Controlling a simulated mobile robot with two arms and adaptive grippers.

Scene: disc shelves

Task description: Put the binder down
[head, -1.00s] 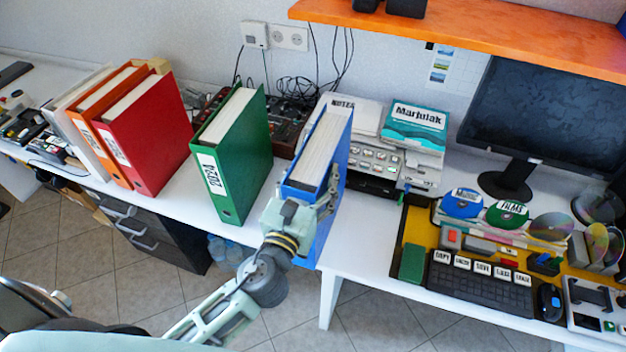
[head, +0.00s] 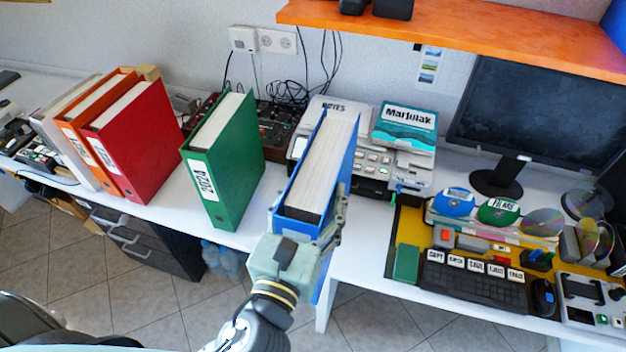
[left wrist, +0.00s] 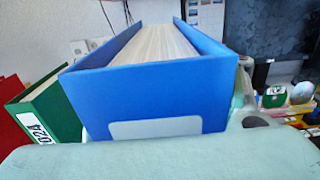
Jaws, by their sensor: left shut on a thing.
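The blue binder (head: 318,170) is upright with its page edges facing up, near the front edge of the white desk in the head view. My left gripper (head: 312,232) is shut on its near, spine end. In the left wrist view the binder (left wrist: 150,95) fills the middle, with a blank pale label on its spine. The gripper hides its lower part, so I cannot tell whether its base touches the desk. My right gripper is not in view.
A green binder (head: 225,160) labelled 2024 stands left of the blue one, with bare desk (head: 250,235) between. Red (head: 140,145) and orange (head: 75,130) binders stand further left.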

